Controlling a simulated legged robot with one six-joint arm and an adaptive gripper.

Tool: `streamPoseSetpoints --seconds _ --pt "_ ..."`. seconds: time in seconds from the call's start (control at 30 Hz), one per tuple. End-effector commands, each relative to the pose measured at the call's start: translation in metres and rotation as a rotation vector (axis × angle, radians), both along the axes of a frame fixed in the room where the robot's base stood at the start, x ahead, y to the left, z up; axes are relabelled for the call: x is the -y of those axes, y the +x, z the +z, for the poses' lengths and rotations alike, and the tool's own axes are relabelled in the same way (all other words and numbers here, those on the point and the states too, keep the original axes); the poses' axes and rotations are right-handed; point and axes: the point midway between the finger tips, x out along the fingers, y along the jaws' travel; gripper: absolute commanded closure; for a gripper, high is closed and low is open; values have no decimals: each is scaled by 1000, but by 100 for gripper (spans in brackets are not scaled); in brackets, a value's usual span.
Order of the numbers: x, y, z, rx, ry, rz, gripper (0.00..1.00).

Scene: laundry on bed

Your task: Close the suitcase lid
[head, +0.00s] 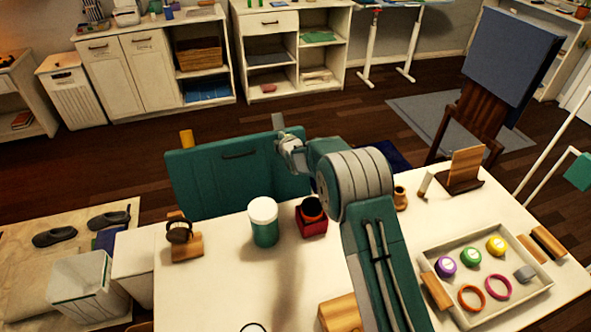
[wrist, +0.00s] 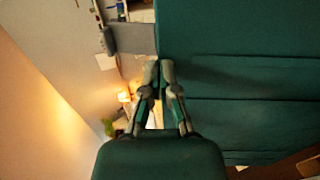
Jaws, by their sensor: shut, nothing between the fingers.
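The suitcase lid (head: 215,180) is a dark teal panel standing upright behind the white table, with a dark handle near its top edge. A yellow tab (head: 187,139) and a grey tab (head: 278,121) stick up at its top. My gripper (head: 284,146) is at the lid's upper right part; my arm covers the lid's right end. In the wrist view, the fingers (wrist: 158,72) are together and empty, beside the edge of a large teal surface (wrist: 240,80). I cannot tell whether they touch it. The suitcase's lower body is hidden by the table.
On the table (head: 215,275) stand a white-lidded green jar (head: 264,222), a red box (head: 311,218) and headphones on a wooden stand (head: 182,236). A tray (head: 487,312) of small coloured items is at right. A chair (head: 470,125) stands behind; dark floor lies beyond the lid.

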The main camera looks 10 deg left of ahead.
Motion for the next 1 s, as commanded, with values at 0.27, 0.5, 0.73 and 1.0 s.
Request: streamPoseSetpoints --seconds 0.27,0.5,0.73,1.0 --pt "-15 30 -7 2 1 1 100" --pt "-27 51 -14 -1 2 9 100" --pt "-38 69 -21 -5 5 20 100" --pt "-42 81 -27 -4 2 10 100"
